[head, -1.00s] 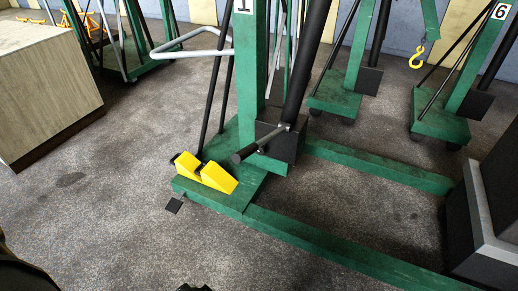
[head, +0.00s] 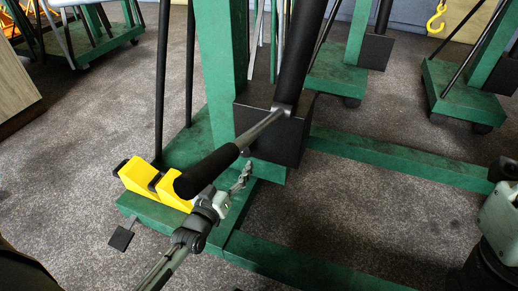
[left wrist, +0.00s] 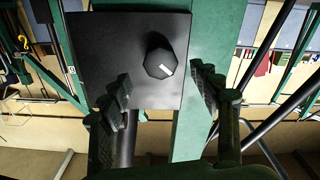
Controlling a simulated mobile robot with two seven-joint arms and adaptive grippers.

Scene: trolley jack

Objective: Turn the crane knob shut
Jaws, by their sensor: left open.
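The crane knob (left wrist: 161,63) is a dark faceted knob with a white mark, on the face of a black box (left wrist: 105,45). My left gripper (left wrist: 163,88) is open, its two fingers spread to either side just below the knob in the left wrist view, not closed on it. In the head view my left gripper (head: 241,177) reaches in from below, close under the crane's black box (head: 270,125). The knob cannot be made out clearly there.
A lever with a black grip (head: 207,171) slopes over my left gripper. Yellow wedges (head: 157,182) sit on the green crane base (head: 150,211). Green legs (head: 400,160) run right along the floor. Other green cranes (head: 460,95) stand behind.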

